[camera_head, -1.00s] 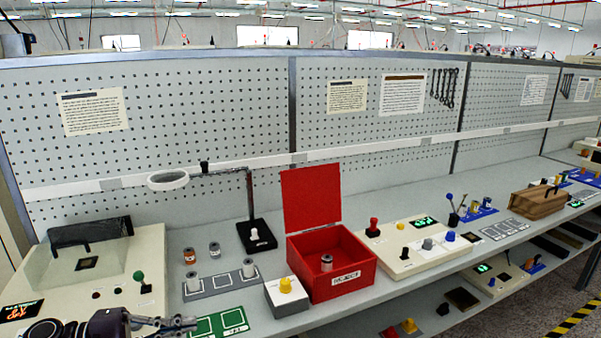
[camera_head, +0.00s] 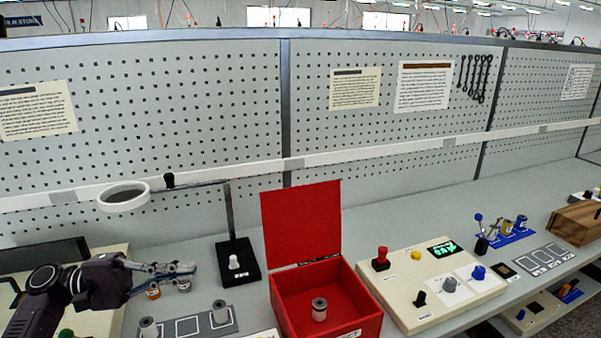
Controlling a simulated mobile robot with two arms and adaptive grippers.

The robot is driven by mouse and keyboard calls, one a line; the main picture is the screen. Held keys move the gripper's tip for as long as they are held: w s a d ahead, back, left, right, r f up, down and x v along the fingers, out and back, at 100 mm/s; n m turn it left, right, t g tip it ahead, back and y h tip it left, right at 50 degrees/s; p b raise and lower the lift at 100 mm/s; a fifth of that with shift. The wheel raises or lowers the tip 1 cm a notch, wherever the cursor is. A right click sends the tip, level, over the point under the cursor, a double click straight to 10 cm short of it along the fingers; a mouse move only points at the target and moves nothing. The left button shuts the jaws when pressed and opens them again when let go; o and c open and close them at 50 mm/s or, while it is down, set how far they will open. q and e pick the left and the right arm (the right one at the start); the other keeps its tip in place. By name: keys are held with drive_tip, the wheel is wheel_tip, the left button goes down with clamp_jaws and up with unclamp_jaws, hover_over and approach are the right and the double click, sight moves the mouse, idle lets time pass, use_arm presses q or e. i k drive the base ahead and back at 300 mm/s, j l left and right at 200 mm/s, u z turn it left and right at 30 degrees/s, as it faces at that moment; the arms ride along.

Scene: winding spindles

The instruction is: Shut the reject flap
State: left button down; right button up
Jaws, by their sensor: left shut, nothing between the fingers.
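The red reject box (camera_head: 285,318) stands on the bench, right of the middle of the view. Its red flap (camera_head: 301,224) stands upright at the back edge, so the box is open. A grey spindle (camera_head: 319,310) stands upright inside the box. My right gripper is not in view.
The magnifier stand (camera_head: 231,217) with its ring (camera_head: 124,197) rises between my left gripper and the flap. A grey rack (camera_head: 190,327) with spindles lies in front. A cream control panel (camera_head: 432,287) sits right of the box. A pegboard (camera_head: 390,150) closes the back.

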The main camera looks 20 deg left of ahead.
sight(302, 223)
drive_tip(key=i, duration=1.05)
